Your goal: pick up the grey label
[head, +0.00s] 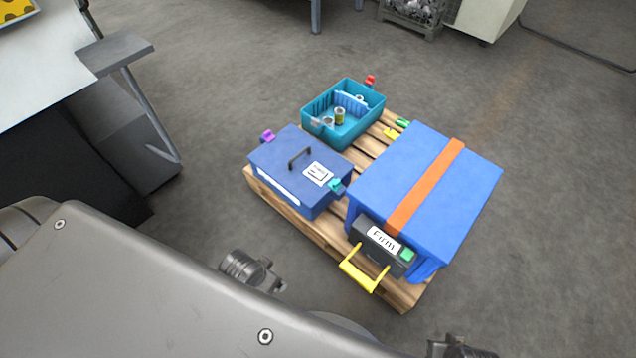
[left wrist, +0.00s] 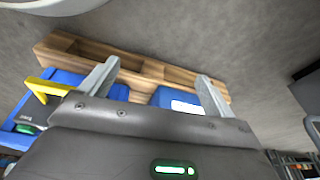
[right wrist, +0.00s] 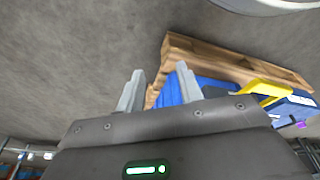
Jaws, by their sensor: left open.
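A small pale grey piece (head: 316,122), which looks like the grey label, is at the front left corner of the teal open bin (head: 371,115) in the head view. It is too small to make out details. My left gripper (left wrist: 158,69) is open and empty, above the floor in front of the pallet; part of it shows at the lower middle of the head view. My right gripper (right wrist: 160,69) is open and empty, its fingers partly apart; a bit of it shows at the bottom right of the head view. The grey piece is not visible in either wrist view.
The wooden pallet (head: 330,235) holds a lidded blue box (head: 270,160), a large blue box (head: 400,165) with an orange strap, and a dark case marked FIRM with a yellow handle (head: 362,275). Small coloured pieces sit around them. A grey machine stands left. Floor is clear right.

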